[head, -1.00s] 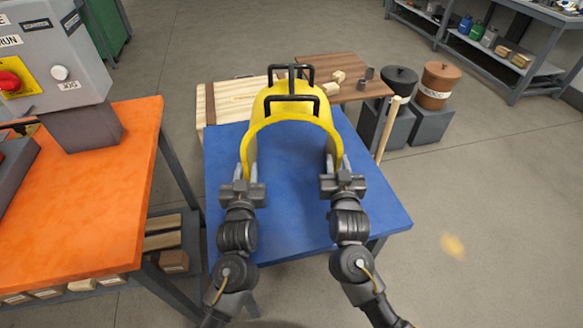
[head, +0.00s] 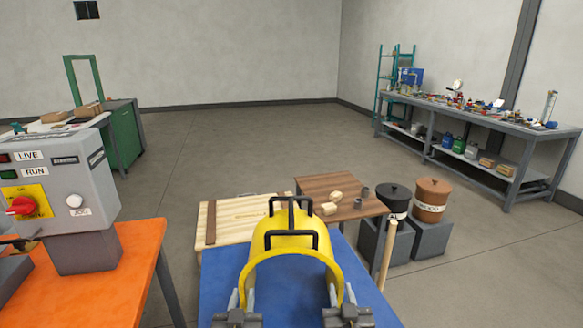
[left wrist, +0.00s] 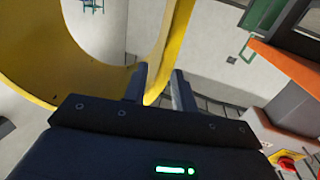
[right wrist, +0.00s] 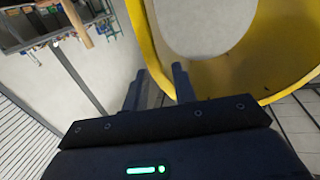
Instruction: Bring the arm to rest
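A yellow arched guard (head: 290,242) with two black handles stands on the blue table (head: 217,285). My left gripper (head: 242,299) is at the guard's near left lower edge, and my right gripper (head: 342,296) is at its near right lower edge. In the left wrist view, the fingers (left wrist: 160,92) are apart, with the yellow rim showing in the gap. In the right wrist view, the fingers (right wrist: 157,92) are also apart, with the rim and grey background between them. Whether either finger touches the rim is hard to tell. Most of both arms is below the head view.
An orange bench (head: 120,275) with a grey control box (head: 60,200) stands at left. Behind the guard are a pale wooden board (head: 225,215) and a brown table (head: 335,185). Two lidded pots (head: 432,198) sit on grey blocks at right. Open floor lies beyond.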

